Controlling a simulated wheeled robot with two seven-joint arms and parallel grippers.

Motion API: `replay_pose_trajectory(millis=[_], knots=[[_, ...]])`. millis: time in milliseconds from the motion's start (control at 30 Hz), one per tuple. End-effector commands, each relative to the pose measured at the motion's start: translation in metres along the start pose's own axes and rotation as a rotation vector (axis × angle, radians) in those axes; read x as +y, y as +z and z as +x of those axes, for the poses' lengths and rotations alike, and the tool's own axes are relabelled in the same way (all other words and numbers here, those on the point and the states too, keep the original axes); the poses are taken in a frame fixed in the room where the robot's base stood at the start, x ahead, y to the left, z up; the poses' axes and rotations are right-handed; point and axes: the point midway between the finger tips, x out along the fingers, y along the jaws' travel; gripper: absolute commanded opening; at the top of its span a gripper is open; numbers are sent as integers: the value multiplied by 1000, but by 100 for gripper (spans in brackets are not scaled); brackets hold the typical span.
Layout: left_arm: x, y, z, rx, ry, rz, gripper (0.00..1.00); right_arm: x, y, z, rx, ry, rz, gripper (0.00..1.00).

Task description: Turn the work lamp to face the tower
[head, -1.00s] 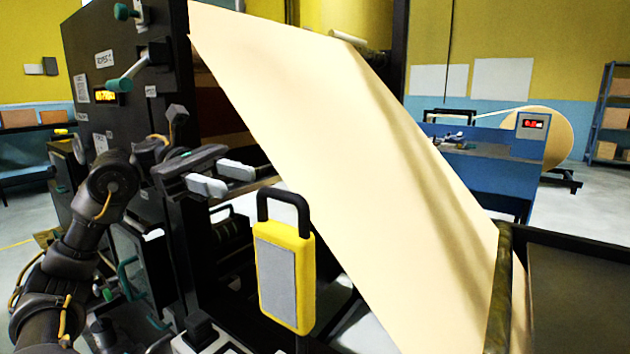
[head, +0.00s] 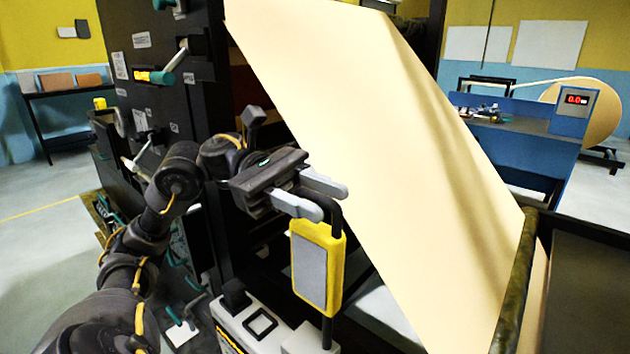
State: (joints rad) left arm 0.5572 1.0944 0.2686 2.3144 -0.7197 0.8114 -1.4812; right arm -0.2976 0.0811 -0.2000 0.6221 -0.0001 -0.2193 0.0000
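The work lamp (head: 318,272) is a yellow box with a grey front panel and a black loop handle on top, standing on a dark post. Its grey panel faces roughly toward me and a little left. My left gripper (head: 312,195) is at the lamp's handle, with its two pale fingers apart. The handle's top shows between or just behind the fingers; contact is not clear. The fingers hide part of the handle. A tall dark machine frame (head: 205,110) with labels and handles, possibly the tower, stands at the left. My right gripper is not in view.
A wide cream paper web (head: 390,150) slopes down behind the lamp to a roller (head: 516,285) at right. A blue bench (head: 530,140) with a red display stands at the back right. Boxed controls (head: 262,325) sit below the lamp. Open floor lies at the left.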

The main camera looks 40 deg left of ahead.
Motion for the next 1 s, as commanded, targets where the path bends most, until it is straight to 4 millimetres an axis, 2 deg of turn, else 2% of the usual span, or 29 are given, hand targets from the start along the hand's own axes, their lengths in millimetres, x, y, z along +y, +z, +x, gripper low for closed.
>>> replay_pose_trajectory(millis=[267, 533, 800, 1000], knots=[[0, -1, 2, 0, -1, 0, 34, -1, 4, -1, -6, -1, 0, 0], [0, 0, 1, 0, 0, 0, 0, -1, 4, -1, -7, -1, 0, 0], [0, 0, 1, -4, -12, 2, 0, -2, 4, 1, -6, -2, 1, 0], [0, -1, -2, -20, -85, 3, 0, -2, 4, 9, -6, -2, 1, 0]])
